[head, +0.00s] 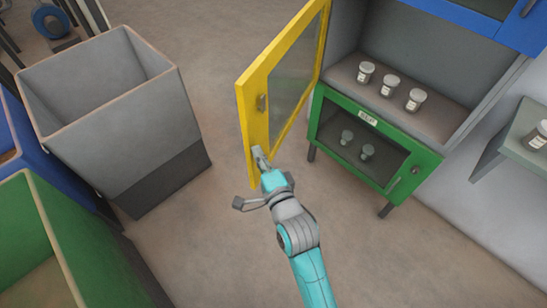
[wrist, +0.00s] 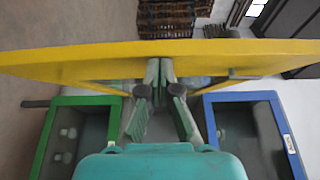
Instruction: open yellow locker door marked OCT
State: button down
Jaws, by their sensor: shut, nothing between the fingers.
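The yellow locker door (head: 257,120) stands swung wide open, and its compartment is exposed with several small jars inside. My gripper (head: 260,158) is shut and empty at the lower part of the yellow frame. In the wrist view the yellow door (wrist: 70,65) spans the picture, with the shut fingertips (wrist: 160,72) right at it. Whether they touch it I cannot tell.
Below the open compartment is a shut green door (head: 415,165) with a window and jars behind it. A blue door (head: 480,15) is above. A large grey bin (head: 90,110) and a green bin (head: 60,240) stand at left. A shelf (head: 520,150) is at right. Floor between is clear.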

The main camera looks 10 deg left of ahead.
jog(key=w+a, duration=0.7)
jog(key=a, duration=0.6)
jog(key=w+a, duration=0.6)
jog(key=a, duration=0.7)
jog(key=shift+w, duration=0.4)
